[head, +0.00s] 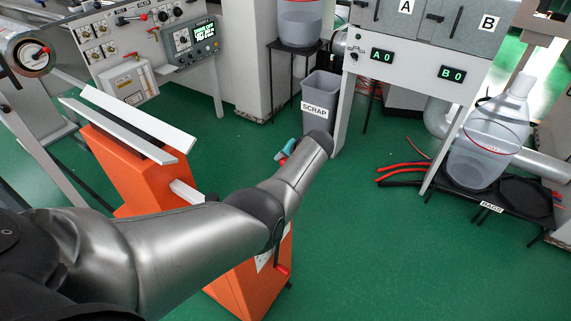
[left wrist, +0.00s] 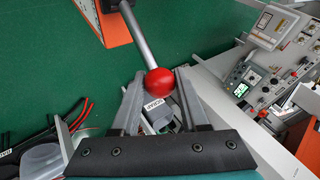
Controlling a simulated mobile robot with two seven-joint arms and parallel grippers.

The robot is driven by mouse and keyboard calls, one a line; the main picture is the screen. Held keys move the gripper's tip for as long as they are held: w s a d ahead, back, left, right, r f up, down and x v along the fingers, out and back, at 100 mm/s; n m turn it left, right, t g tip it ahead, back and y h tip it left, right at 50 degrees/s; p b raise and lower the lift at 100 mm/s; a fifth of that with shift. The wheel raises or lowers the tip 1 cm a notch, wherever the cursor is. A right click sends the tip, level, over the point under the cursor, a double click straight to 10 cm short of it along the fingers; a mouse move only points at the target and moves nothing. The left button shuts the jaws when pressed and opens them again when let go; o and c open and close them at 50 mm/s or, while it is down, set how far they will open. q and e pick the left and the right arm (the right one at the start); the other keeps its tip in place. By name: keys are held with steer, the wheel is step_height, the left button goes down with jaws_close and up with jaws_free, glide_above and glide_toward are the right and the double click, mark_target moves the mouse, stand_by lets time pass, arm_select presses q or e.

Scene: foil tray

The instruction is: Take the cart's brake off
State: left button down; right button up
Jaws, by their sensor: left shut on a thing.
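The orange cart (head: 130,172) stands below my left arm in the head view, with two pale rails (head: 137,119) on top. In the left wrist view a red ball knob (left wrist: 160,82) sits at the end of a straight metal lever (left wrist: 138,35). The lever runs up the picture toward the orange body (left wrist: 115,22). My left gripper (left wrist: 160,74) is shut on the red knob, one finger on each side. In the head view my own arm hides most of this gripper; a bit of teal shows beyond the wrist. My right gripper is not in view.
A small red handle (head: 282,269) shows low on the cart's right side. A grey SCRAP bin (head: 320,96) stands beyond my wrist. A machine with A and B displays (head: 417,62) and a clear jug (head: 480,150) are at the right. Green floor is free at the lower right.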

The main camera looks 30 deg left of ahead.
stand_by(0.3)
arm_select(q)
steer(key=shift+c, duration=2.1)
jaws_free()
steer(key=shift+w+f, duration=0.1)
steer(key=shift+d+r, duration=0.2)
steer(key=shift+r, duration=0.15)
steer(key=p+v, duration=0.6)
steer(key=v, duration=0.8)
steer(key=shift+r, duration=0.2)
steer(key=shift+d+f, duration=0.1)
